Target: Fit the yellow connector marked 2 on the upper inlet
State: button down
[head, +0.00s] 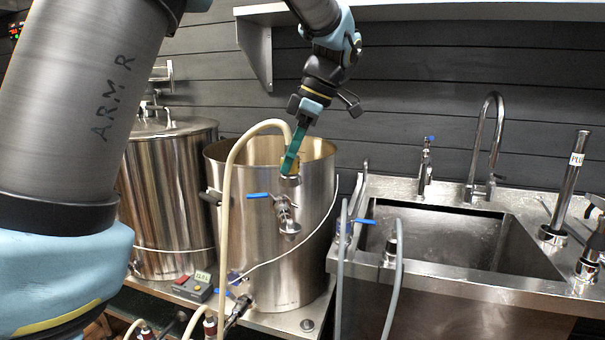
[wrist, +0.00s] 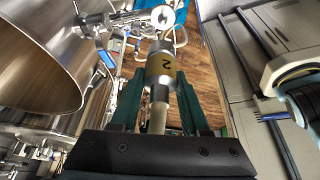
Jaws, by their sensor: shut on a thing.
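The yellow connector marked 2 (wrist: 160,66) is a metal coupling with a yellow band, between the teal fingers of my gripper (wrist: 158,84). My gripper (head: 291,160) is shut on it, and a cream hose (head: 228,190) runs from it. In the head view the connector (head: 290,178) shows just below the fingertips, in front of the open kettle's rim. The upper inlet (head: 287,215), a steel valve fitting with a blue lever, is on the kettle's front, below the connector and apart from it in the picture. In the wrist view a steel valve (wrist: 104,24) shows left of the connector.
The open steel kettle (head: 268,255) stands beside a lidded kettle (head: 168,190). A lower valve (head: 240,305) with a hose sits near its base. A sink (head: 470,245) with grey hoses is at the right. A wall shelf (head: 430,12) is above.

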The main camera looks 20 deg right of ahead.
jog(key=shift+f+b, duration=2.35)
jog(key=shift+f, duration=0.45)
jog(key=shift+f+b, duration=0.3)
jog(key=shift+f, duration=0.5)
jog(key=shift+f+b, duration=0.65)
jog(key=shift+f, duration=0.6)
jog(key=shift+c, duration=1.6)
grip_release()
